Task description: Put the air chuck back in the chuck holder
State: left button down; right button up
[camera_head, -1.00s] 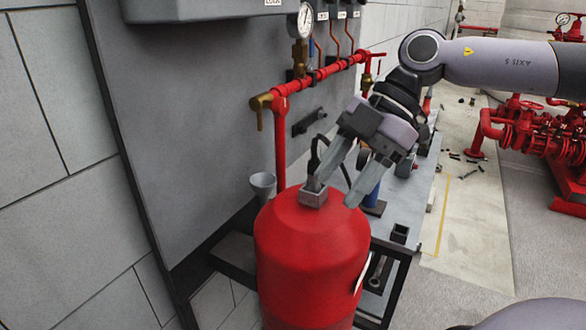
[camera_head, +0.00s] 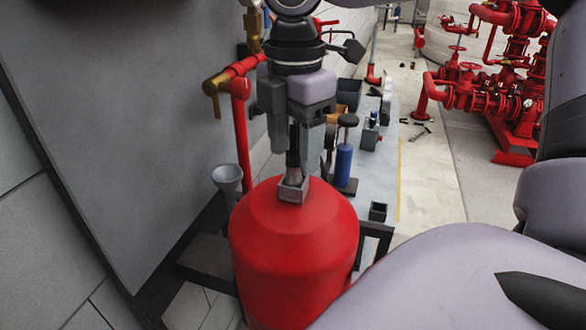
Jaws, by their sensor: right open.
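The air chuck (camera_head: 293,175) is a small grey piece with a black upper part. It stands about upright with its lower end in the square grey chuck holder (camera_head: 292,190) on top of the red tank (camera_head: 293,250). My right gripper (camera_head: 290,145) points down from above, open, with its grey fingers around or just beside the chuck's black upper part. I cannot tell whether a finger touches it. The gripper hides part of the chuck's top and its hose. My left gripper is not in view.
A grey funnel (camera_head: 228,180) stands left of the tank. A red pipe (camera_head: 242,135) with a brass valve (camera_head: 215,88) runs along the panel. A blue cylinder tool (camera_head: 343,165) and a small dark square cup (camera_head: 378,212) are to the right. My own arm links fill the lower right.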

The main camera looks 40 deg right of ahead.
aim_at(294, 173)
jog(key=shift+f, duration=1.3)
grip_shut()
jog(key=shift+w+r, duration=0.1)
jog(key=shift+r, duration=0.05)
